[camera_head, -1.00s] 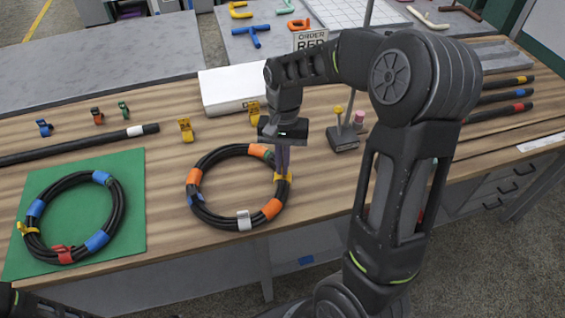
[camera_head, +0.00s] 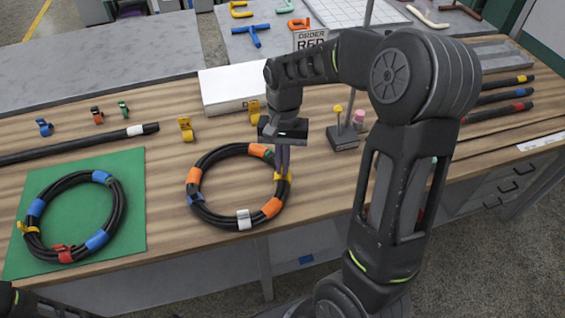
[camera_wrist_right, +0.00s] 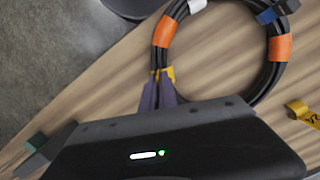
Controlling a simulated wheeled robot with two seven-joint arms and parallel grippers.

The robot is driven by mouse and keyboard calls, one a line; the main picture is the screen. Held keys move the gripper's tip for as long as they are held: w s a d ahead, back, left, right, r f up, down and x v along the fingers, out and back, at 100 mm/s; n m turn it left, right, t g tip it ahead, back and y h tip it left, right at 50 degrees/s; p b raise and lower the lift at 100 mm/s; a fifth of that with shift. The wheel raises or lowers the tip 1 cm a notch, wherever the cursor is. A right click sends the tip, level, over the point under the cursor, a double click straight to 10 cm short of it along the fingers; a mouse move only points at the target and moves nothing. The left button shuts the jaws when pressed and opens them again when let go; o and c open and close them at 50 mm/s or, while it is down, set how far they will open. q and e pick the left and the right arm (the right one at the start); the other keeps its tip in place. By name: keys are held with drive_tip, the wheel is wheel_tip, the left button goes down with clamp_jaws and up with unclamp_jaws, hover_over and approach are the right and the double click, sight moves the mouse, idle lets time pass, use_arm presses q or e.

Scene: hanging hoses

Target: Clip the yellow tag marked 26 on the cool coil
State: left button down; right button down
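A black coil with orange bands (camera_head: 195,178) lies on the bare wood; it also shows in the wrist view (camera_wrist_right: 280,47). It carries a white clip, a blue clip and a yellow tag (camera_head: 283,178) on its right side. My right gripper (camera_head: 283,168) points down over that side, its fingers close together around the yellow tag, which shows at the fingertips in the wrist view (camera_wrist_right: 170,73). Its number cannot be read. A second coil with blue bands (camera_head: 97,240) lies on a green mat (camera_head: 125,170), with red and yellow clips on it. My left gripper is not visible.
Loose yellow tags (camera_head: 186,130) (camera_head: 254,111) stand behind the coils. Blue, orange and green clips stand at the back left near a black hose (camera_head: 75,147).

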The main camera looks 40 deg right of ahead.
drive_tip(key=shift+f, duration=0.15)
drive_tip(key=shift+f+b, duration=0.75)
drive_tip(key=shift+f, duration=0.2)
drive_tip(key=shift+f+b, duration=0.4)
drive_tip(key=shift+f, duration=0.25)
idle(0.3)
drive_tip(key=c, duration=1.6)
unclamp_jaws()
